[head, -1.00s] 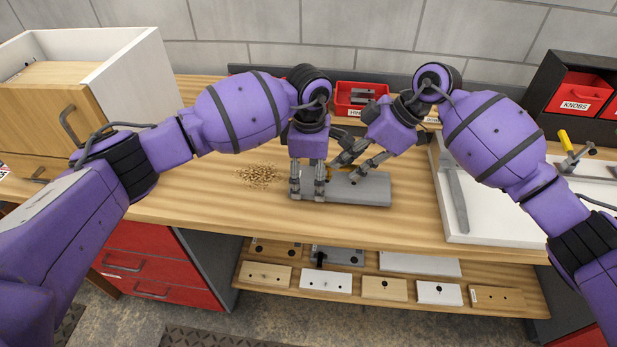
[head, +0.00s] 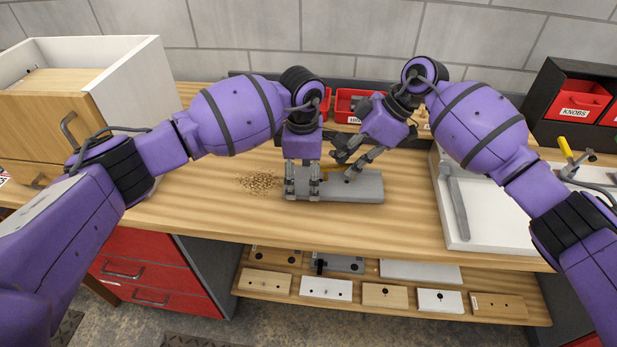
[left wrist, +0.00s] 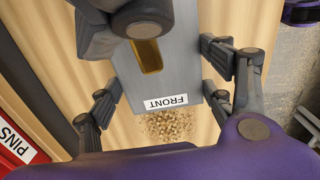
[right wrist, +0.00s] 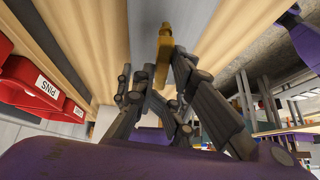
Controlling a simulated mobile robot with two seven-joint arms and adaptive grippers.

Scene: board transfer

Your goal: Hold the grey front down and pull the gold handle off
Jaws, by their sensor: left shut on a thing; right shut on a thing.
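The grey front (head: 360,186) lies flat on the workbench, and its FRONT label shows in the left wrist view (left wrist: 166,103). My left gripper (head: 301,194) points down over the left end of the grey front. Its fingers are shut on the two long edges of the front. The gold handle (right wrist: 164,48) is on the grey front and is partly hidden by my right gripper (right wrist: 158,88). My right gripper reaches in at a slant from the right and is shut on the handle. I cannot tell whether the handle touches the front along its full length.
Wood shavings (head: 258,181) lie left of the front. A white tray (head: 490,233) with a grey bar stands at the right. Red bins (head: 345,101) line the back. A wooden drawer box (head: 60,110) stands at the left. The bench's front strip is clear.

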